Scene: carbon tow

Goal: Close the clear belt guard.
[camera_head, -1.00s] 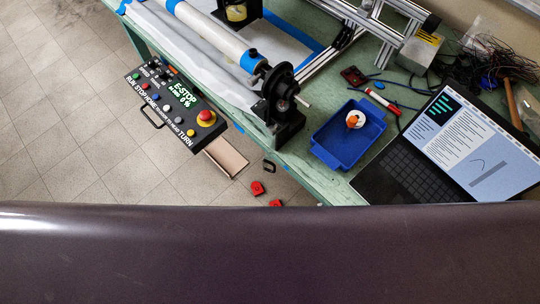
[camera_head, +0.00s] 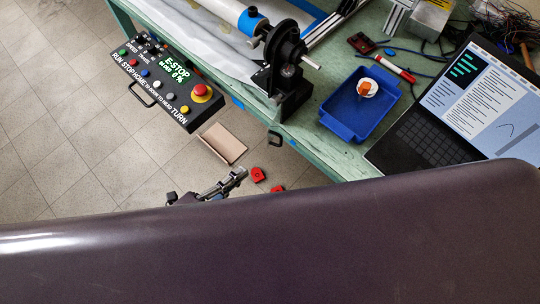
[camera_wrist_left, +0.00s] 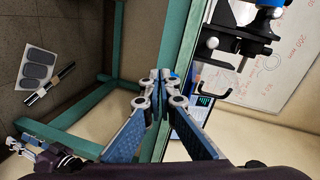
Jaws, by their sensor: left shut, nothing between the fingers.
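I cannot make out the clear belt guard in either view. The black end unit (camera_head: 287,45) with its round wheel and short shaft stands at the table's front edge in the head view. My left gripper (camera_head: 241,174) shows below the table edge, past the large dark body part in the foreground. It is apart from the end unit. In the left wrist view its two blue-padded fingers (camera_wrist_left: 159,82) meet at the tips, shut and empty. Behind them are the green table frame and a black bracket (camera_wrist_left: 238,40).
A control panel (camera_head: 165,80) with buttons hangs at the table's front. A blue tray (camera_head: 345,130), a laptop (camera_head: 425,135) and a red-capped marker (camera_head: 395,68) lie on the green table. Red pieces (camera_head: 258,174) show near the left gripper. Open floor lies at left.

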